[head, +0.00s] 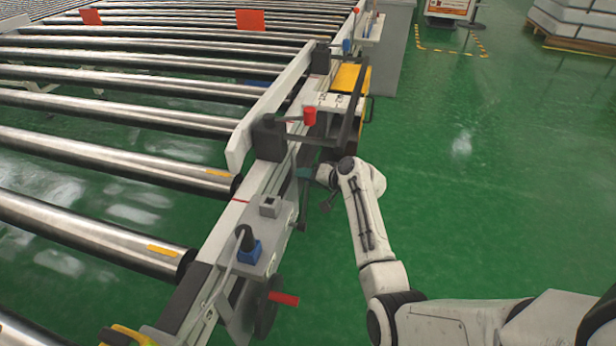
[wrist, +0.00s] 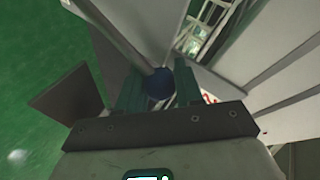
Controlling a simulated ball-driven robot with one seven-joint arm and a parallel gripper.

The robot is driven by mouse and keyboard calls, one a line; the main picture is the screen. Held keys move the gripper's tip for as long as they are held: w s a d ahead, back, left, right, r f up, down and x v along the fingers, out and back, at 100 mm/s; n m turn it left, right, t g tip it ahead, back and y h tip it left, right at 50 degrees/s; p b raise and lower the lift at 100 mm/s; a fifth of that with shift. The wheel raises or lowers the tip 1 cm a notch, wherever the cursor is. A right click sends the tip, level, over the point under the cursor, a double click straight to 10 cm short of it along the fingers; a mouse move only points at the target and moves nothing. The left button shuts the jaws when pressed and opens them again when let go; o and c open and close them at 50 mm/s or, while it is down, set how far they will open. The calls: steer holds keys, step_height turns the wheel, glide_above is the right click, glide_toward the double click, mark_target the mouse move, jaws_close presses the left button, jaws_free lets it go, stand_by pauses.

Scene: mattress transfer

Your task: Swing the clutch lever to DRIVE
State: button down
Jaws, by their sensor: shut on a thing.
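The clutch lever shows in the wrist view as a pale rod (wrist: 118,34) ending in a dark blue ball knob (wrist: 158,84). My gripper (wrist: 160,92) has its two green fingers on either side of the knob and is shut on it. In the head view my gripper (head: 306,173) is at the right side of the conveyor's frame (head: 226,228); the knob is too small or hidden there to make out. A piece of red lettering (wrist: 209,97) shows beside the right finger, partly covered, so I cannot read which position it marks.
Long steel rollers (head: 90,160) fill the left. A red-knobbed handle (head: 310,116) stands just beyond my gripper. Nearer are a blue box with a black knob (head: 249,250) and a wheel with a red handle (head: 284,298). The green floor (head: 480,200) at right is clear.

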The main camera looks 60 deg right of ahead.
steer(key=c, duration=0.8)
jaws_free()
steer(key=shift+d, duration=0.1)
steer(key=p+v, duration=0.2)
steer(key=v, duration=0.8)
steer(key=shift+s+p, duration=0.3)
steer(key=shift+s, duration=0.05)
